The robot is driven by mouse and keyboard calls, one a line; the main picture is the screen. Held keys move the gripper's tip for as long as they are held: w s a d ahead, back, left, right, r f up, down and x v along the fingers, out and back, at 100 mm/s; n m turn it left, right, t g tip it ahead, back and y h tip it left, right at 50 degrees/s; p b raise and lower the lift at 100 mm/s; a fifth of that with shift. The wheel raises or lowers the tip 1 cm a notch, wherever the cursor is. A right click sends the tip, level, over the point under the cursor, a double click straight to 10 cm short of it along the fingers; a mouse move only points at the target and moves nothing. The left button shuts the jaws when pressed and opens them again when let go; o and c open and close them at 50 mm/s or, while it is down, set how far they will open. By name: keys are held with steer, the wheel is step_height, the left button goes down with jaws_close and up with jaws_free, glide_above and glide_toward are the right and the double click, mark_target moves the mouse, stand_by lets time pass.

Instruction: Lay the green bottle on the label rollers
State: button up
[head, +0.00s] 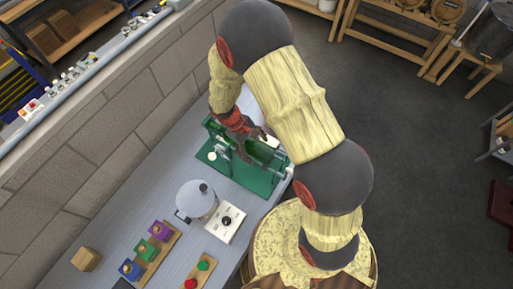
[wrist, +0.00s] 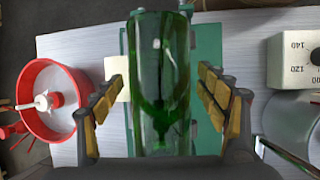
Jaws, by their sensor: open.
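The green bottle (wrist: 160,85) stretches lengthwise through the middle of the wrist view, between the two fingers of my gripper (wrist: 160,76). The fingers, with yellow pads, are spread open, with a gap on each side of the bottle. Beneath it shows the green base (wrist: 207,50) of the labelling machine. In the head view, my gripper (head: 240,132) is at the green machine (head: 258,178) on the bench. The arm covers part of the machine there. The rollers are hidden under the bottle, so I cannot tell its exact contact with them.
A red round reel (wrist: 30,88) with a white hub is left of the gripper in the wrist view. A metal pot (head: 194,203) and a white dial box (head: 225,222) stand near the machine. Coloured blocks (head: 146,249) and a wooden cube (head: 86,259) sit farther along the bench.

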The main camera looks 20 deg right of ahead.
steer(key=v, duration=1.2)
stand_by(0.6)
steer(key=shift+w+r+b, duration=0.1)
steer(key=shift+r+b, duration=0.1)
steer(key=shift+b, duration=0.3)
steer(key=s+d+r+m+t+y+b, duration=0.2)
steer(key=s+r+m+t+b, duration=0.1)
steer(key=s+b, duration=0.5)
steer(key=s+d+r+m+t+y+b, duration=0.2)
steer(key=s+r+m+t+b, duration=0.1)
steer(key=s+b, duration=0.5)
steer(key=r+t+b, duration=0.1)
steer(key=t+b, duration=0.1)
steer(key=b, duration=0.1)
steer(key=shift+s+m+b, duration=0.35)
steer(key=shift+s+m, duration=0.05)
steer(key=shift+c, duration=0.2)
